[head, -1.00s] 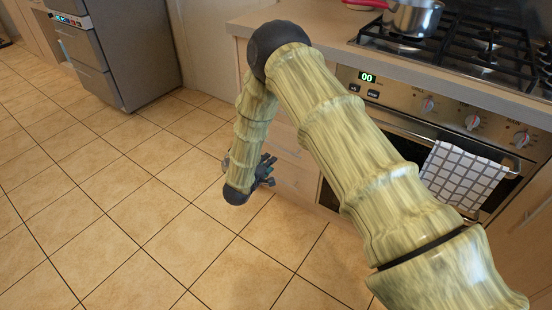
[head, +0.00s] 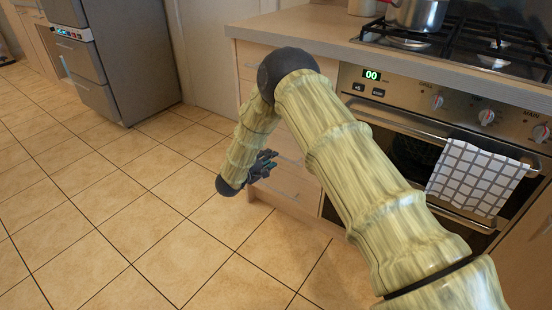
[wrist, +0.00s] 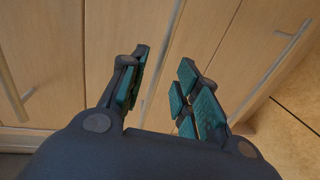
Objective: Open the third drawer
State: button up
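A stack of pale wood drawers (head: 295,188) stands left of the oven, partly hidden behind my arm in the head view. The visible fronts look closed. In the wrist view the fronts appear turned sideways, with one bar handle (wrist: 14,92) at the left and another bar handle (wrist: 272,70) at the right, on the floor side. I cannot tell for sure which front is the third drawer. My gripper (head: 268,166) is in front of the lower drawers.
The oven (head: 410,150) with a checked towel (head: 475,175) on its rail is right of the drawers. A pot (head: 415,14) sits on the hob above. A grey fridge (head: 115,60) stands at the back left. The tiled floor (head: 120,220) is clear.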

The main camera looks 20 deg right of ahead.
jog(key=shift+b+x, duration=0.55)
jog(key=shift+x, duration=1.9)
grip_shut()
